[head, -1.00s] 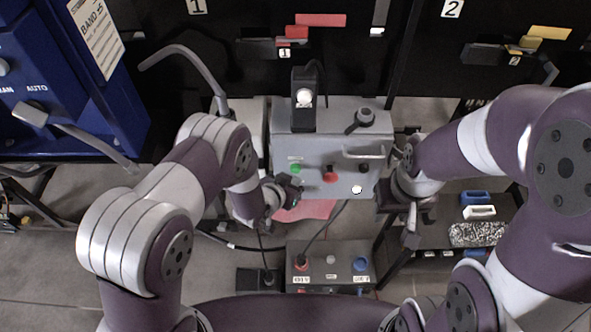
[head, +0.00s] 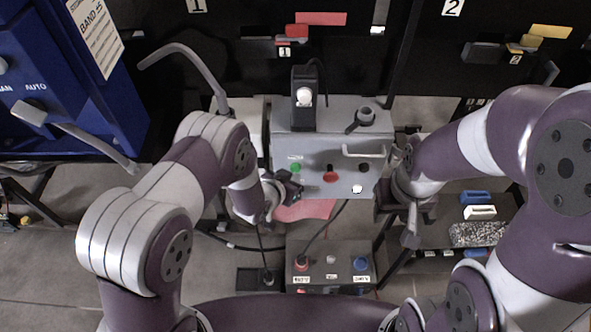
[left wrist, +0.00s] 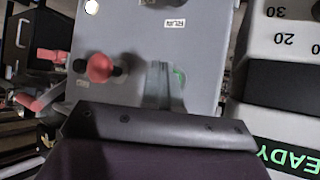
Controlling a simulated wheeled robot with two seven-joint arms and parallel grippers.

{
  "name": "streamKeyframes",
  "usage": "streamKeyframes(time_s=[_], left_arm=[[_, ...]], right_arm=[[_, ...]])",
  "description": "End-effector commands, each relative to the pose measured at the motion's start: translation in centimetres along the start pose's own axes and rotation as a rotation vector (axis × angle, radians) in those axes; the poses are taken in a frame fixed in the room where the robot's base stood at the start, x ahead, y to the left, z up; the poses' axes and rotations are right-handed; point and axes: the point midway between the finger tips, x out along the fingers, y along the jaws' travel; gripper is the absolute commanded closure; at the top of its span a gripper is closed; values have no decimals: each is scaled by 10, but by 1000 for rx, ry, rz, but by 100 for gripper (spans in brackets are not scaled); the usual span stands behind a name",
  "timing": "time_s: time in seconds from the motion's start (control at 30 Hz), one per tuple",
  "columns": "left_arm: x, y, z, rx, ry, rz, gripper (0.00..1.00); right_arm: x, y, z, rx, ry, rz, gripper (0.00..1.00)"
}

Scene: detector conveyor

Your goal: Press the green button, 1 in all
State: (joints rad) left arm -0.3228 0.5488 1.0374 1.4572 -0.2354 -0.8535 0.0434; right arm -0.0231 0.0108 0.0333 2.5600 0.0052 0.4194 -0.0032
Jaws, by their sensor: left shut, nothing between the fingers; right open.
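The green button (head: 295,167) sits on the left of the grey control box's front panel (head: 312,150), under a small label. My left gripper (head: 297,189) is shut and empty, just below the button in the head view. In the left wrist view the shut fingers (left wrist: 164,86) partly cover the green button (left wrist: 181,76); only a green edge shows beside them. I cannot tell whether the fingertips touch it. My right gripper (head: 411,228) is open, to the right of the box and away from the green button.
A red knob (head: 331,176) and a black one (head: 364,168) share the panel; the red knob also shows in the left wrist view (left wrist: 99,67). A handle (head: 363,151) juts out at the upper right. A lower button box (head: 330,254) stands below. A blue cabinet (head: 75,110) is at left.

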Motion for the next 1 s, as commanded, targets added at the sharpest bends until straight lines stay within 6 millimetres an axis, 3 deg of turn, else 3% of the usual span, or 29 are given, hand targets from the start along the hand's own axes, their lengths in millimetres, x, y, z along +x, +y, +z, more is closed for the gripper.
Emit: streamKeyframes(time_s=[1.0], left_arm=[[6, -5, -5, 0, 1, 0, 100]], right_arm=[[4, 0, 0, 0, 0, 0, 57]])
